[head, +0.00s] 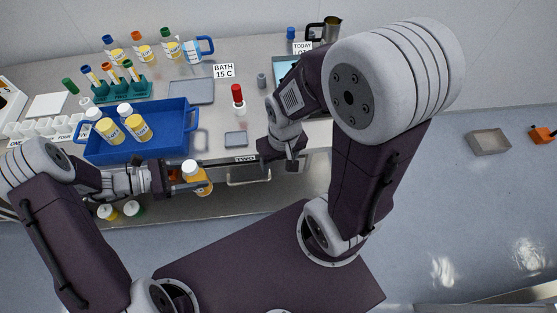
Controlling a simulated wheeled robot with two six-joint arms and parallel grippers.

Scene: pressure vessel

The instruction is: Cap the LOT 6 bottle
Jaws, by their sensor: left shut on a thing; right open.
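My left gripper (180,175) is shut on an amber bottle (203,187) with a yellow label and a white top. It holds the bottle tilted, off the bench's front edge. Whether the white top is a cap or a bare neck is too small to tell. My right gripper (280,160) is open and empty at the bench's front edge, to the right of the held bottle.
Several coloured-capped bottles (170,46) and a blue-handled jug (193,50) stand behind. A red-topped dropper bottle (238,97) and a grey pad (236,138) are mid-bench.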

